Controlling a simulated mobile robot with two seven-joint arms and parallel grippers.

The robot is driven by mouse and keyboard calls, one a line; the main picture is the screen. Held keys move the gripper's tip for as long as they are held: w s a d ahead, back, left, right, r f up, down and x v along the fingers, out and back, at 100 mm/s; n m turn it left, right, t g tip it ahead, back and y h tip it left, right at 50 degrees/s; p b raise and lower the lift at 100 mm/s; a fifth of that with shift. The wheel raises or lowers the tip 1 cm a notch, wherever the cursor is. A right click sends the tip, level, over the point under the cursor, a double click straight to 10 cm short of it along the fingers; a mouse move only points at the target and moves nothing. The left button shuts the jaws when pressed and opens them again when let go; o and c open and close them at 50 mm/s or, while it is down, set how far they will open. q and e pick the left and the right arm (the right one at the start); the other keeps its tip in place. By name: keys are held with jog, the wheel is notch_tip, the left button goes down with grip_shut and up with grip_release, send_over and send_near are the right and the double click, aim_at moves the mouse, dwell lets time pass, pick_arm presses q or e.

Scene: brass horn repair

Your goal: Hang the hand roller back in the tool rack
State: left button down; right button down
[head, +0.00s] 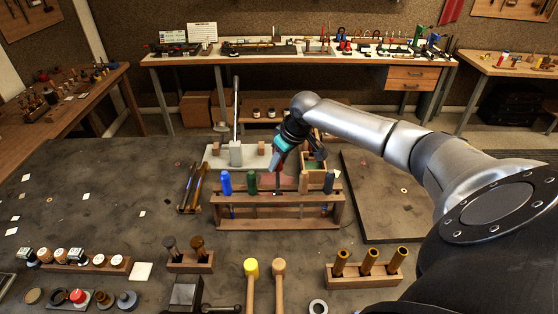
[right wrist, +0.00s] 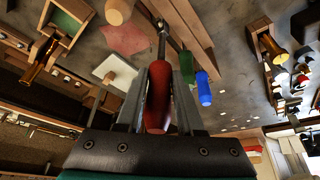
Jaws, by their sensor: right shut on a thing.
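The wooden tool rack (head: 275,212) stands upright at the middle of the bench. My right gripper (head: 277,165) is over the gap between green and wood. In the right wrist view it is shut on the red handle (right wrist: 157,95) of the hand roller. The metal shank (right wrist: 162,42) reaches to the rack bar (right wrist: 184,22); I cannot tell whether it is seated. My left gripper is out of view.
Two mallets (head: 250,268) and a block with brass cylinders (head: 367,272) lie in front of the rack. A pale plate with an upright lever (head: 236,152) and a green-lined tray (head: 315,178) are behind.

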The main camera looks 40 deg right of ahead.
aim_at(279, 188)
dwell(0.5)
jog(key=shift+f+b, duration=2.3)
jog(key=shift+f, duration=2.35)
jog(key=shift+c, duration=2.3)
grip_release()
jog(key=v, duration=1.5)
jog(key=shift+r, duration=0.1)
